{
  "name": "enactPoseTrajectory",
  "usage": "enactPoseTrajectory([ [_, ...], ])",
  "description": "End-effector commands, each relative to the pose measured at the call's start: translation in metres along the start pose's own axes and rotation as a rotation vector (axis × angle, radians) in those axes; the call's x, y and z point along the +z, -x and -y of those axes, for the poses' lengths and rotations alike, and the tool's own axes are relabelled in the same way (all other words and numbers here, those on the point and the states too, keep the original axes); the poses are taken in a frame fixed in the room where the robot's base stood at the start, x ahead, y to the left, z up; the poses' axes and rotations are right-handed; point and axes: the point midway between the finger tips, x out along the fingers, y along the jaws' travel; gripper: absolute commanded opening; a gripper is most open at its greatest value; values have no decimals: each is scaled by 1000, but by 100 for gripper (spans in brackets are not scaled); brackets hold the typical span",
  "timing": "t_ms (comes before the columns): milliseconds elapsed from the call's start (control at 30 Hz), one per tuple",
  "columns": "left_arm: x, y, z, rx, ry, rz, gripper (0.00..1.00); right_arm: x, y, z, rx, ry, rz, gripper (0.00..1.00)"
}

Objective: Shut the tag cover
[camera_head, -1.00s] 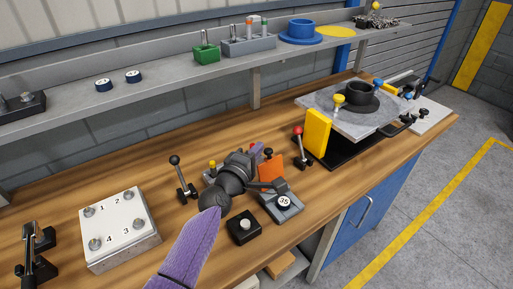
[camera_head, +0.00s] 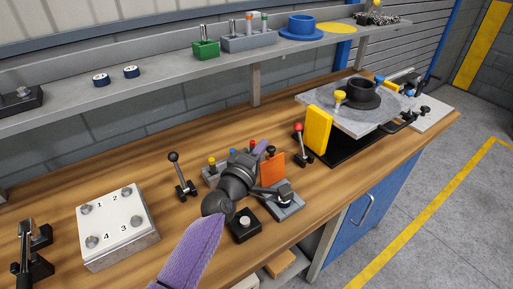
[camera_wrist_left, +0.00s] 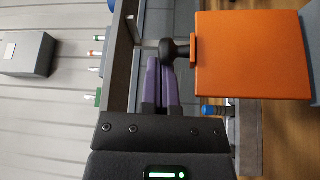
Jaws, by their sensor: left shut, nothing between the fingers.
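The tag cover is an orange plate (camera_head: 272,169) with a black knob (camera_head: 271,151), standing raised at the back of a small grey base (camera_head: 288,208). My left gripper (camera_head: 263,147) has purple fingers, shut and empty, just left of the cover's top edge. In the left wrist view the orange plate (camera_wrist_left: 252,55) fills the upper right, with its black knob (camera_wrist_left: 177,50) pointing toward the shut fingers (camera_wrist_left: 160,65). The fingers are close to the knob; I cannot tell whether they touch it. The tag on the base is mostly hidden by my gripper.
A black box with a white button (camera_head: 244,225) stands in front of the base. Levers with a black knob (camera_head: 174,157) and a red knob (camera_head: 298,128) stand on either side. A yellow block (camera_head: 319,130) is behind right, and a numbered plate (camera_head: 112,215) at left.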

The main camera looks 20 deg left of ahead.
Motion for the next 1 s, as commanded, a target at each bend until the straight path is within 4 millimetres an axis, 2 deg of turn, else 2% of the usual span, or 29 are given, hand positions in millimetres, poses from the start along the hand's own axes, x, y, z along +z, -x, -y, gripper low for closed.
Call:
enactPoseTrajectory([
  [600, 51, 27, -2, 245, -465, 2, 0, 8, -45, 0, -2, 0, 12, 0],
  [867, 74, 39, 4, 358, -679, 3, 0, 11, -57, 0, -3, 0, 17, 0],
  [1000, 84, 45, 8, 361, -682, 0, 0, 13, -59, -1, -1, 1, 20, 0],
])
